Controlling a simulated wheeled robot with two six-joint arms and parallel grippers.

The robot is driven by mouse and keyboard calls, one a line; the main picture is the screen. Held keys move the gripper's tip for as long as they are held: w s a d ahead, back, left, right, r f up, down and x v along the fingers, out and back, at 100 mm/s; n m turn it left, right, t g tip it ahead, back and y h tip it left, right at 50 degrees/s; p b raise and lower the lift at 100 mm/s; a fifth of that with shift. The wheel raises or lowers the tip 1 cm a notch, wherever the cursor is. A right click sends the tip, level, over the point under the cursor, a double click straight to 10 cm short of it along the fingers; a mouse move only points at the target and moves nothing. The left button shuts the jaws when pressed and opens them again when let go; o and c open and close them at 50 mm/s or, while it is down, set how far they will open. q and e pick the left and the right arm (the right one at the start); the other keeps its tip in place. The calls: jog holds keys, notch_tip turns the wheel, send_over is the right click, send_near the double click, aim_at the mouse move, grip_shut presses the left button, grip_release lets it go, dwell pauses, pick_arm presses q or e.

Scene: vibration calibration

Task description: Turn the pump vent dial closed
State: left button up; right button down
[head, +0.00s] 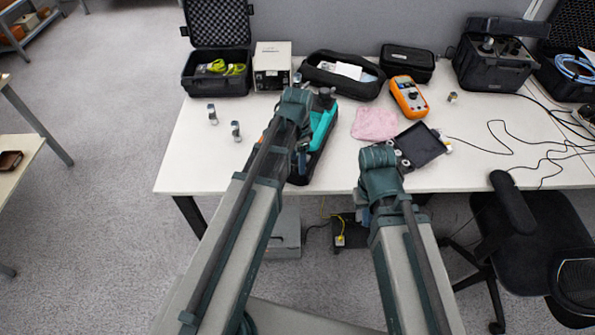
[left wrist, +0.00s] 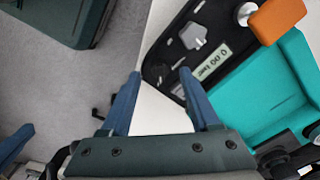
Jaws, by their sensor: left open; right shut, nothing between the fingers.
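The teal and black pump (head: 322,128) stands on the white table, partly hidden behind my left arm. In the left wrist view its teal body (left wrist: 255,95) is on the right. I cannot tell the knob's setting. My left gripper (left wrist: 160,74) is open and empty, its right fingertip over the panel's edge, short of the knob. In the head view my right gripper (head: 364,215) is shut and empty at the table's front edge, partly hidden by its arm.
A pink cloth (head: 375,124), an orange meter (head: 409,97) and a dark tray (head: 419,145) lie right of the pump. Cases line the back. A black chair (head: 525,225) stands at right.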

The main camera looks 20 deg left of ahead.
pick_arm(q)
notch_tip(320, 180, down, 2)
jog(key=shift+b, duration=0.5)
jog(key=shift+r, duration=0.1)
grip_shut()
